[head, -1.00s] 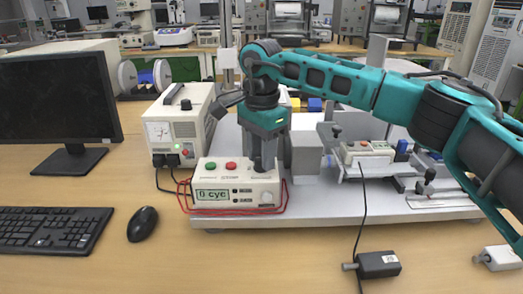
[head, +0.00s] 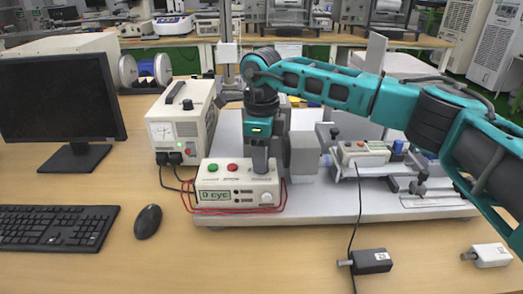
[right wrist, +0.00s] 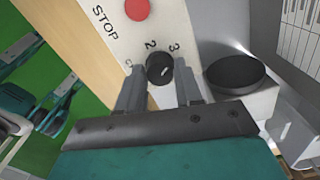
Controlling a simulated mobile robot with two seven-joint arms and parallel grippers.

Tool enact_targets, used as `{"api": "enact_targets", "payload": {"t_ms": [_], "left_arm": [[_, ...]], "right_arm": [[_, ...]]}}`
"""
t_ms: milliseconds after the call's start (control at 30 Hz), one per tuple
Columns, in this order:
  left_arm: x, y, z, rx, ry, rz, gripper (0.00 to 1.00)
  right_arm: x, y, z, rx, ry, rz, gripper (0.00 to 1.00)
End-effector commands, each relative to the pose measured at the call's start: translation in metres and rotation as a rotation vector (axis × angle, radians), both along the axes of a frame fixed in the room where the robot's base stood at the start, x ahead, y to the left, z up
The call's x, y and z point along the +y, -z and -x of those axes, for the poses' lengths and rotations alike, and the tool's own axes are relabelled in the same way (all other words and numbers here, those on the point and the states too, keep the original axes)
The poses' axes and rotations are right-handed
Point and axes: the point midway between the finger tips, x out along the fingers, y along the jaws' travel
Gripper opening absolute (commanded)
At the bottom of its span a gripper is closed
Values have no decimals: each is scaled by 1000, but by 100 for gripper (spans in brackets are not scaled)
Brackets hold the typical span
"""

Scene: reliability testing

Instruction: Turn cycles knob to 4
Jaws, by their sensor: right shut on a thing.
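The white control box (head: 238,184) stands at the front left of the white platform, its display (head: 215,195) reading "0 cyc". The black cycles knob (right wrist: 160,68) shows in the right wrist view, with the figures 2 and 3 printed beside it. Another mark at its left is partly covered. Which figure the knob points to I cannot tell. My right gripper (head: 261,166) points down onto the box top. In the right wrist view its fingers (right wrist: 160,88) are shut on the knob, one on each side. In the head view the gripper hides the knob. My left gripper is out of view.
A green button (head: 212,168) and a red button (head: 232,167) sit left of my gripper, the red one by "STOP". A power supply (head: 178,125) stands behind the box, a grey block (head: 303,153) close to its right. Red cables loop around the box.

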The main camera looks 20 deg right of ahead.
Motion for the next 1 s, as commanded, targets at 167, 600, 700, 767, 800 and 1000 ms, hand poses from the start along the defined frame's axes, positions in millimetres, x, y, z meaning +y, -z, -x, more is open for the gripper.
{"api": "enact_targets", "payload": {"t_ms": [167, 600, 700, 767, 800, 1000], "left_arm": [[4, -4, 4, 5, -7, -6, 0], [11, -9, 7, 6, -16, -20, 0], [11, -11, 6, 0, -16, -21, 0], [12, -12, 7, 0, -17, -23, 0], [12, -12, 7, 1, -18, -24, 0], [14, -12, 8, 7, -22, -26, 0]], "right_arm": [[0, -2, 0, -1, 170, 1, 5], [0, -2, 0, -1, 587, 1, 5], [0, -2, 0, -2, 680, 2, 5], [0, -2, 0, -2, 733, 2, 5], [0, -2, 0, -2, 768, 2, 5], [0, -2, 0, 0, 919, 1, 5]]}}
